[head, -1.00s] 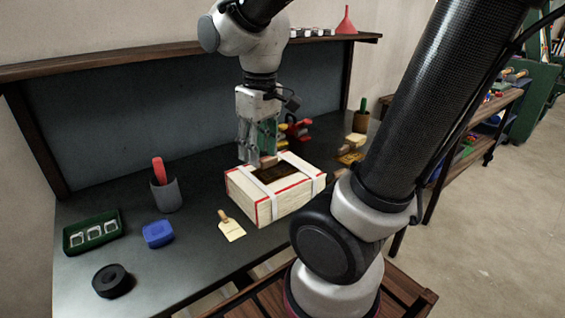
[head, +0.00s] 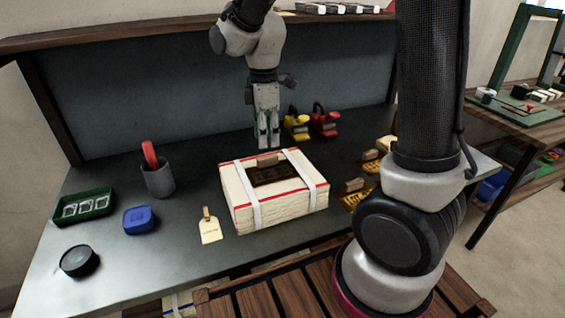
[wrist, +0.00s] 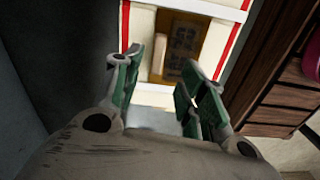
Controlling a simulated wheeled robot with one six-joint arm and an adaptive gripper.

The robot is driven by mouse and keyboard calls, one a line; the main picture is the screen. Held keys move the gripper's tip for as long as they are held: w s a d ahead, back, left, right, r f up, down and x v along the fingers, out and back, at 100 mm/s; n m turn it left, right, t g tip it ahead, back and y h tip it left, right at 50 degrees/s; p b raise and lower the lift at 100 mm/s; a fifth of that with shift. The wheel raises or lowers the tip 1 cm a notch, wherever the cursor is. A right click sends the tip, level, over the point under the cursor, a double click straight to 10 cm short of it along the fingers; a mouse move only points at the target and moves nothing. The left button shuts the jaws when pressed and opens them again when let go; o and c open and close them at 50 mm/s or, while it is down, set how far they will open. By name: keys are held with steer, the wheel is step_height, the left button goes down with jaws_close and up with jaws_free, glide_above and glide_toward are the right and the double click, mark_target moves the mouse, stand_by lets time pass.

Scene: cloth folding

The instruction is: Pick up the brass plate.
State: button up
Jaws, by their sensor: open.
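A dark brown-brass lettered plate (head: 272,174) with a wooden grip along its far edge lies on top of a white, strapped bale (head: 285,209). In the wrist view the plate (wrist: 184,48) looks brass-brown, with the wooden grip (wrist: 159,54) at its left. My gripper (head: 268,143) hangs pointing down at the bale's far side, apart from the plate. In the wrist view my gripper (wrist: 158,85) is open, with nothing between its green-padded fingers. Yellow lettered plates (head: 352,202) with wooden grips lie right of the bale; I cannot tell which plate is meant.
Red and yellow tools (head: 310,122) stand right of my gripper. A grey cup (head: 160,180), blue box (head: 139,219), green tray (head: 84,207), black round tin (head: 79,262) and tag (head: 210,229) are on the left. A shelf (head: 120,38) runs along the back. The bench is clear behind the bale's left side.

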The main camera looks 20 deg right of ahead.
mark_target(267, 156)
steer(key=shift+a+n, duration=0.1)
steer(key=shift+n, duration=0.5)
steer(key=shift+f, duration=0.2)
step_height(267, 156, down, 8)
steer(key=shift+w+r, duration=0.1)
steer(key=shift+r, duration=0.15)
steer(key=shift+c, duration=0.2)
jaws_close()
